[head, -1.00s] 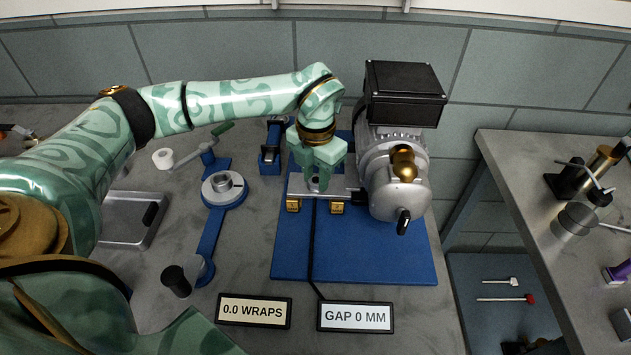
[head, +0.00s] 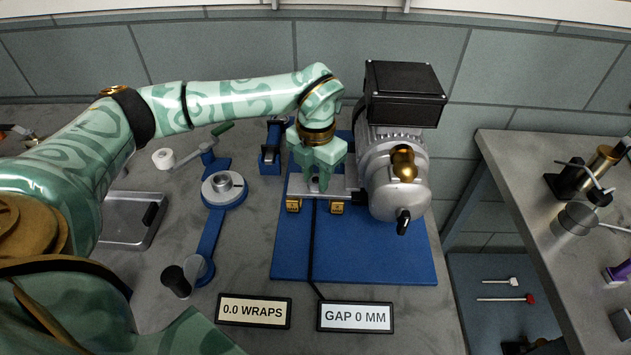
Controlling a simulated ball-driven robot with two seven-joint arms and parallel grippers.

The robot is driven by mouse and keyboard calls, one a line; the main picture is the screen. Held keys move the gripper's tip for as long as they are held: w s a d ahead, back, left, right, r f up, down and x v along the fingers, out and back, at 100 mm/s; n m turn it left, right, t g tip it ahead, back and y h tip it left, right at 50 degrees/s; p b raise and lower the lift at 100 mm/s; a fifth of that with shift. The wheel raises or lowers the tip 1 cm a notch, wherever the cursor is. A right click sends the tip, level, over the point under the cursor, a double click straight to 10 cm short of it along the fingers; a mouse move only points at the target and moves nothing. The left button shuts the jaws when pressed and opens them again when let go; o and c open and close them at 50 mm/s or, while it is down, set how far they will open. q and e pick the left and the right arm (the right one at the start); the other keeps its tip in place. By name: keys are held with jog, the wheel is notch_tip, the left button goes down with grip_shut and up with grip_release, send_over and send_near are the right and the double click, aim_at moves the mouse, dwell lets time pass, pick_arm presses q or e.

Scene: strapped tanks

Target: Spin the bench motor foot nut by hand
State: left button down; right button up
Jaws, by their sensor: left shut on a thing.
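The bench motor (head: 393,175), a grey finned body with a black box on top and a brass knob, stands on a blue base plate (head: 390,258). A pale metal foot bar (head: 349,188) runs left from it, with two small brass blocks (head: 293,206) at its front edge. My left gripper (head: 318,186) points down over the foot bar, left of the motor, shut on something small. The fingers hide most of what they hold; I take it to be the foot nut. My right gripper does not show.
A blue stand with a round metal hub (head: 224,189) and a grey tray (head: 133,220) lie left of the plate. Two signs stand in front, reading "0.0 WRAPS" (head: 253,311) and "GAP 0 MM" (head: 355,317). A second bench (head: 545,150) is at right, beyond a gap.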

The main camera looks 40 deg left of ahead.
pick_arm(q)
jog(key=shift+r+n+p, duration=0.15)
jog(key=shift+n+p, duration=0.65)
jog(key=shift+n, duration=0.4)
jog(key=shift+n+p, duration=0.4)
jog(key=shift+n, duration=0.8)
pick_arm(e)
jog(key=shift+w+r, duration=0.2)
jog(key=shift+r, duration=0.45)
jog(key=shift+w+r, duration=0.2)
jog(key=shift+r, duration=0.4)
